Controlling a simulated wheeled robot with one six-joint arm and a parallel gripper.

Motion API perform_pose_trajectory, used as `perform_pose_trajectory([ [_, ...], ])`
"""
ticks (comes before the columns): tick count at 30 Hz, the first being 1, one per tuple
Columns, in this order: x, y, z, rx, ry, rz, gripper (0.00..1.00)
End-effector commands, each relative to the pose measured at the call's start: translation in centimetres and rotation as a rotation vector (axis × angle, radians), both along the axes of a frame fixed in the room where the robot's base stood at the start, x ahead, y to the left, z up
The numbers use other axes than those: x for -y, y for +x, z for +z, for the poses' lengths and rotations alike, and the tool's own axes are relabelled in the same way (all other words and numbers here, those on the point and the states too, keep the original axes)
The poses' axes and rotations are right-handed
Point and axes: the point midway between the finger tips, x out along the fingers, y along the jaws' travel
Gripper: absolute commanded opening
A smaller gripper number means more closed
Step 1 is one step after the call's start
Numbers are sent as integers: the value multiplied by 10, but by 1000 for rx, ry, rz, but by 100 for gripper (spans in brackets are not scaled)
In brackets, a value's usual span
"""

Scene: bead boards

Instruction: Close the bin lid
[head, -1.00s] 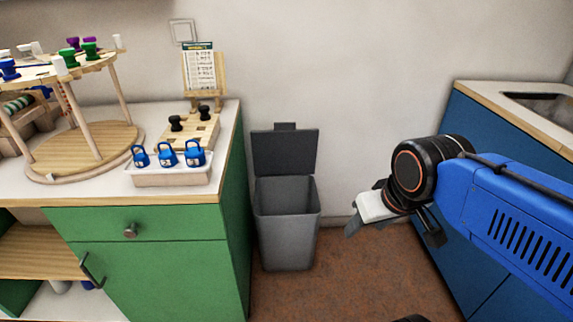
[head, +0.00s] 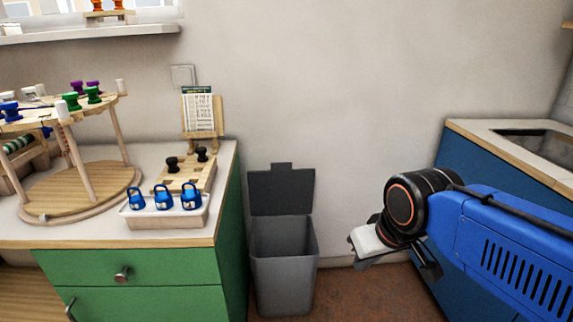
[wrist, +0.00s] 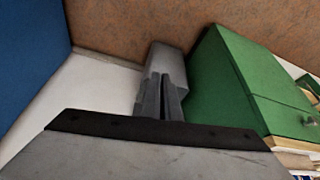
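The grey bin (head: 284,280) stands on the floor beside the green cabinet in the head view. Its dark grey lid (head: 281,192) stands open and upright at the back, near the wall, with a small tab on top. The bin's inside is open to view. My gripper (head: 372,246) is in the air to the right of the bin, apart from it and from the lid. I cannot make out a held thing or how far apart the fingers are. In the wrist view, a grey shape that looks like the bin (wrist: 166,60) appears beyond the gripper, partly hidden.
The green cabinet (head: 140,268) borders the bin on the left; its top holds a tray (head: 165,217) with blue kettlebell-like pieces and a round wooden stand (head: 80,190). A blue counter (head: 480,160) with a sink is at right. Floor between is clear.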

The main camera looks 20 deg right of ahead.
Motion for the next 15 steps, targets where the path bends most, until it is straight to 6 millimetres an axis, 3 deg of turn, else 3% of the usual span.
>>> perform_pose_trajectory([
  [15,4,158,77,9,-3,-62,0],
])
